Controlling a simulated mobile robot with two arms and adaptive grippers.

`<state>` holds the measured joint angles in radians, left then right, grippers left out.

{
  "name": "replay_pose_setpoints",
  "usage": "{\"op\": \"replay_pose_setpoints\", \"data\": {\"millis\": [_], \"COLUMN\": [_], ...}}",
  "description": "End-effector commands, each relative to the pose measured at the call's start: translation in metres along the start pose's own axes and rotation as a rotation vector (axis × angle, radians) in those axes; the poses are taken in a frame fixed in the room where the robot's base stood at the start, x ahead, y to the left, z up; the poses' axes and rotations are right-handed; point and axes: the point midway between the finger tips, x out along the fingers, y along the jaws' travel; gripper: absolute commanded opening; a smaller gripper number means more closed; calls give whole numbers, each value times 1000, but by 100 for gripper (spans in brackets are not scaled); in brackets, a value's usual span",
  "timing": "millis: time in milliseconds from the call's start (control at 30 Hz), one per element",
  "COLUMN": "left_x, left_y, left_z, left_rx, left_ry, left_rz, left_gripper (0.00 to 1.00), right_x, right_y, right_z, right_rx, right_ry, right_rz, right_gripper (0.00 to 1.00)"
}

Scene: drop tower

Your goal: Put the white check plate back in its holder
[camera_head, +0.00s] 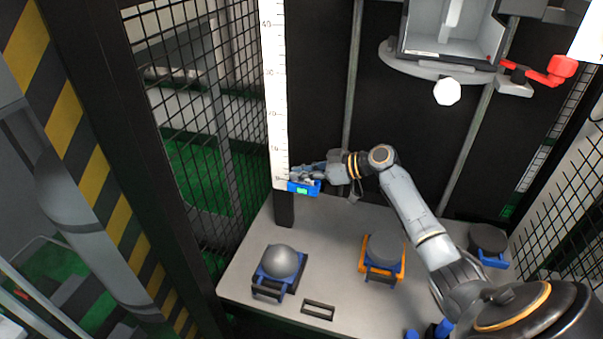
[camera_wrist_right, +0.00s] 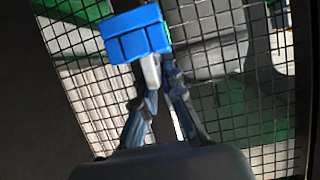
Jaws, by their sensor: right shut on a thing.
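My right gripper (camera_head: 308,173) is at the foot of the tall white scale (camera_head: 274,95), beside a small blue block (camera_head: 303,188) with a green display. In the wrist view, its fingers (camera_wrist_right: 158,78) are shut on a pale tab (camera_wrist_right: 151,72) that stands at the blue block (camera_wrist_right: 135,36). I cannot make out a separate white check plate, nor tell whether the pale tab is part of one. A dark slotted frame (camera_head: 318,303) lies on the table's front part; I cannot tell whether it is the plate's holder. My left gripper is out of view.
On the grey table (camera_head: 235,282) stand a grey ball on a blue stand (camera_head: 268,290), a dark round weight (camera_head: 386,249) on an orange-and-blue stand, and another (camera_head: 487,238) at right. A grey box carriage (camera_head: 450,40) with a red handle (camera_head: 560,68) hangs above. Mesh fencing (camera_head: 190,90) closes the left.

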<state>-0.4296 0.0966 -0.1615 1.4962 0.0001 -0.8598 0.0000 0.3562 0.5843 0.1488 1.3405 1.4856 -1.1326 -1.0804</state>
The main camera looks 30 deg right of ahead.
Motion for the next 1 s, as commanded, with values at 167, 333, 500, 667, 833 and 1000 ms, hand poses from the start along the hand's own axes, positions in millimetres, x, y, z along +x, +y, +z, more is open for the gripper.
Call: {"op": "replay_pose_setpoints", "data": {"millis": [167,333,500,667,833,1000], "left_x": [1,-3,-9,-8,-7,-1], "left_y": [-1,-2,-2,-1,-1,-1], "left_z": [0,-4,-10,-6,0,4], "left_rx": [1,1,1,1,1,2], "left_ry": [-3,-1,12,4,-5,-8], "left_rz": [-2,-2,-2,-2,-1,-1], "left_gripper": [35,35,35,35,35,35], "right_x": [0,0,0,0,0,0], "right_y": [0,0,0,0,0,0], "right_z": [1,2,2,2,2,2], "right_rx": [0,0,0,0,0,2], "right_ry": [0,0,-1,-1,-1,0], "right_rz": [0,0,0,0,0,0], "right_gripper": [0,0,25,31,31,31]}}
